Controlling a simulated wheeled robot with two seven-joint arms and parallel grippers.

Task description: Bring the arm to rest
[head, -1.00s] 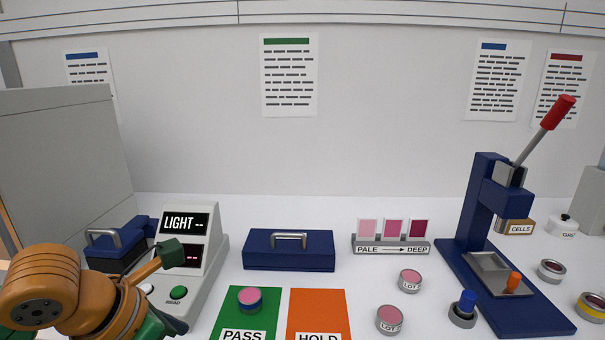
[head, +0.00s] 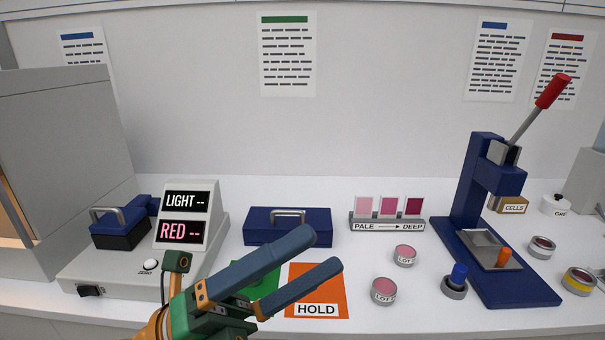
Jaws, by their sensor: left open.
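My left gripper (head: 325,250) comes in from the bottom left. Its two long dark fingers are apart and nothing is between them. It hangs in front of the green mat (head: 262,277) and the orange HOLD mat (head: 330,283), covering most of the green one. Whether a jar stands on the green mat is hidden behind the gripper. My right gripper is not in the head view.
A meter (head: 185,215) with LIGHT and RED displays stands at left. A blue case (head: 262,228) and a shade card stand (head: 388,222) are behind the mats. Two pink LOT jars (head: 383,290) (head: 405,255) stand right of the mats. A blue lever press (head: 480,190) stands at right.

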